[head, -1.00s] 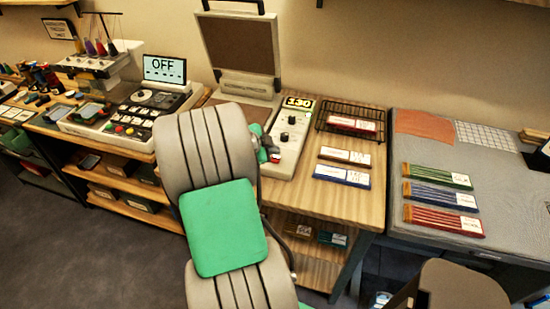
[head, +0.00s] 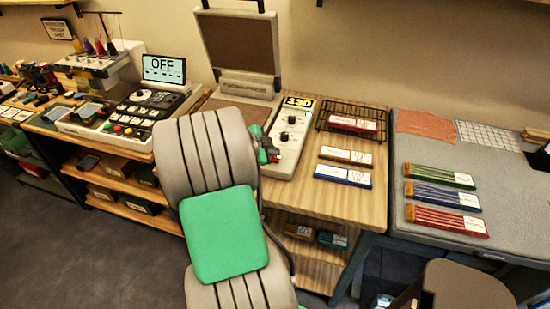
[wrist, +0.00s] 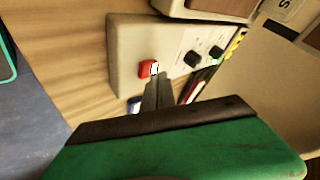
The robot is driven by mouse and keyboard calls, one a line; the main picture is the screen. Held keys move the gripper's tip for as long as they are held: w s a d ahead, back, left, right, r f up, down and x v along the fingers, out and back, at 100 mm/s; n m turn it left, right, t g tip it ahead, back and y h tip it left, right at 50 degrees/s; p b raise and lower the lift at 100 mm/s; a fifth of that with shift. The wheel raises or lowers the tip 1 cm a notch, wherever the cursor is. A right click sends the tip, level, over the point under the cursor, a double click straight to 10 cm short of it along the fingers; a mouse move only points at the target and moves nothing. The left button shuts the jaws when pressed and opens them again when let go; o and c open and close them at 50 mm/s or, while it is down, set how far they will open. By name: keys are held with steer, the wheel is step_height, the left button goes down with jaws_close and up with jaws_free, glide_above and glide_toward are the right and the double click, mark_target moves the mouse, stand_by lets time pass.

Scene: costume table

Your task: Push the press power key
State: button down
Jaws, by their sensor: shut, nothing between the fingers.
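The press power key is a small red rocker (wrist: 147,69) with a white mark, on the front end of the press's cream control panel (wrist: 127,48). In the head view the panel (head: 285,160) stands right of my arm, with a lit yellow display (head: 298,102) that seems to read 130. My gripper (wrist: 156,76) is shut and empty. Its fingertips overlap the lower right edge of the key in the wrist view; I cannot tell whether they touch it. In the head view my arm hides most of the gripper.
Two black knobs (wrist: 204,54) sit farther along the panel. The raised press lid (head: 240,45) stands behind. A black wire rack (head: 351,121) and two labelled packets (head: 343,175) lie to the right.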

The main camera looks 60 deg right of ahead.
mark_target(274, 160)
steer(key=shift+f+b, duration=0.4)
steer(key=shift+b, duration=0.1)
stand_by(0.3)
steer(key=shift+r, duration=1)
step_height(274, 160, up, 6)
steer(key=p, duration=0.3)
